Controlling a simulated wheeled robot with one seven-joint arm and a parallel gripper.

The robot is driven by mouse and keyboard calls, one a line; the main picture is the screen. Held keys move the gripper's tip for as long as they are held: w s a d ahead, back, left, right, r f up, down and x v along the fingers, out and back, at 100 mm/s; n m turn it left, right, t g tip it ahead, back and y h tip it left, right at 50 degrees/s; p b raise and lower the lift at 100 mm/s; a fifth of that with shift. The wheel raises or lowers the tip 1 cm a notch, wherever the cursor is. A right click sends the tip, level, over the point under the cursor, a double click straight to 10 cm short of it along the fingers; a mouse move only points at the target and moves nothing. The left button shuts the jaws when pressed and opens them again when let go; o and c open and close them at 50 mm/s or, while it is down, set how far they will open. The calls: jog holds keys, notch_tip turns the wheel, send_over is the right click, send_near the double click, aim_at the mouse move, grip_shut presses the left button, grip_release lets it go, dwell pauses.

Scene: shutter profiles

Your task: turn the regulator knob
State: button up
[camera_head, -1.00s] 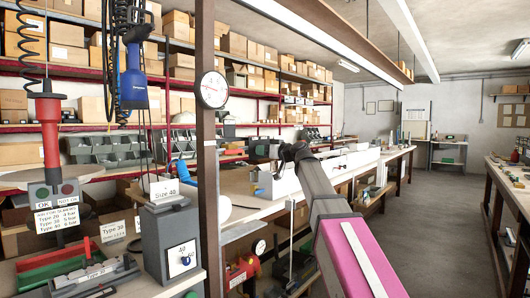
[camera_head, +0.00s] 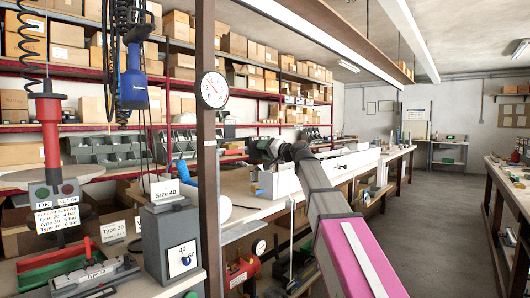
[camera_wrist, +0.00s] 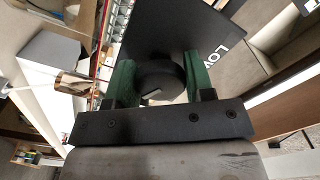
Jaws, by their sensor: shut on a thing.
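The regulator knob (camera_wrist: 158,82) is dark and round with a pale mark on its face; it shows in the wrist view against a dark panel (camera_wrist: 190,42) lettered "LO…", the last letter partly out of sight. My gripper (camera_wrist: 155,84) is shut on the knob, one green finger on each side. In the head view my gripper (camera_head: 267,148) is at the far end of my arm, with a bit of green showing; the knob cannot be made out there. A round white gauge (camera_head: 212,90) with a red needle is on the brown post (camera_head: 208,180).
A grey box labelled "Size 40" (camera_head: 168,240) stands on the bench at the lower left. A red-handled tool (camera_head: 49,130) and a blue tool (camera_head: 134,85) hang at the left. White trays (camera_head: 290,180) line the bench behind my gripper. The aisle floor (camera_head: 420,230) is clear.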

jog(key=shift+m, duration=0.6)
jog(key=o, duration=0.9)
jog(key=shift+s+d, duration=0.1)
jog(key=v, duration=1)
jog(key=shift+s+d, duration=0.2)
jog(key=shift+d, duration=0.05)
